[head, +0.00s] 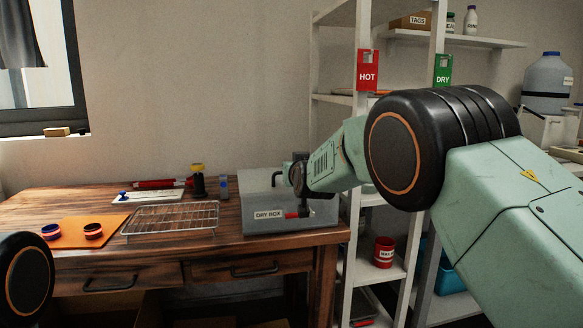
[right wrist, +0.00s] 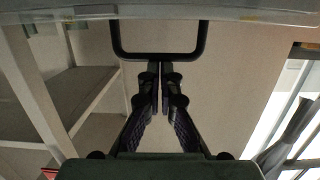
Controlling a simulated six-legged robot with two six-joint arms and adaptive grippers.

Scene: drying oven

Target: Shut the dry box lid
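The dry box (head: 293,226) is a clear grey box with a "DRY BOX" label, at the right end of the wooden table in the head view. My right arm covers part of its top, so I cannot tell the lid's exact angle. My right gripper (head: 287,175) is at the box's upper part, partly hidden by my wrist. In the right wrist view its two fingers (right wrist: 160,68) are together, with nothing seen between them. Their tips are at the crossbar of a black U-shaped handle (right wrist: 158,56), below a pale translucent edge (right wrist: 220,14). I cannot tell whether they touch. My left gripper is out of view.
A wire rack (head: 172,217), an orange mat (head: 82,231) with two small round items, and a dark yellow-topped item (head: 198,184) are left of the box. A white shelf unit (head: 357,225) with a red cup (head: 384,252) stands to the right.

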